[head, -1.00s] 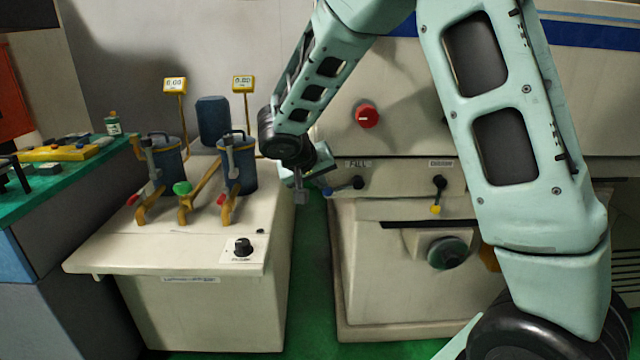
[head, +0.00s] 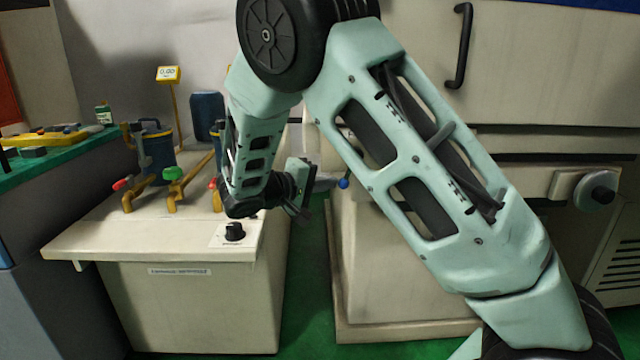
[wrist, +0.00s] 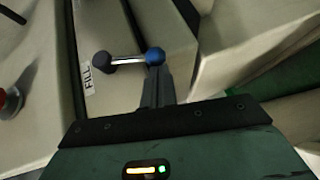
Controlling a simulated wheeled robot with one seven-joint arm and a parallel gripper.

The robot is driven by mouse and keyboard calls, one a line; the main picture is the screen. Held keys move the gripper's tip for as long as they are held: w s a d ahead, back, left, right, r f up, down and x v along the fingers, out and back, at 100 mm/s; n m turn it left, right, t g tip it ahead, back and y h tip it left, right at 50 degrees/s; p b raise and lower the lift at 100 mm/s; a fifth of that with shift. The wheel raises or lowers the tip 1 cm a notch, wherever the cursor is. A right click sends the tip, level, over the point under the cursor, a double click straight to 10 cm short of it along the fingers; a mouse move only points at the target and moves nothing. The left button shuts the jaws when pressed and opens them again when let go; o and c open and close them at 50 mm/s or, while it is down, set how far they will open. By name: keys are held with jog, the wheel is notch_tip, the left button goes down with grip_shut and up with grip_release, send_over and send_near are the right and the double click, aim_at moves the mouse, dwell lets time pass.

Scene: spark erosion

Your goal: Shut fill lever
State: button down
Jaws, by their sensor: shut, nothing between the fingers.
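The fill lever (wrist: 128,60) shows in the wrist view as a dark round hub, a bright metal rod and a blue knob, beside a white FILL label (wrist: 88,79). The rod runs from the hub across to the knob. In the head view only the lever's blue knob (head: 343,183) shows; my arm hides the rest. My gripper (wrist: 156,75) is shut and empty, with its fingertips right at the blue knob in the wrist view. I cannot tell whether they touch it. In the head view my gripper (head: 328,181) is just left of the knob.
A cream bench (head: 90,240) with yellow pipes, a green valve knob (head: 172,173) and a dark dial (head: 234,231) stands left of my gripper. A red knob (wrist: 10,102) is at the wrist view's left edge. Green floor (head: 312,290) shows between bench and machine.

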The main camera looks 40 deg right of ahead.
jog(key=shift+s+d+f+n+h, duration=0.4)
jog(key=shift+d+f+n+h, duration=0.2)
jog(key=shift+h, duration=0.3)
jog(key=shift+s+d+f+n+h, duration=0.45)
jog(key=shift+d+n+h, duration=0.2)
jog(key=shift+h, duration=0.25)
jog(key=shift+a, duration=0.1)
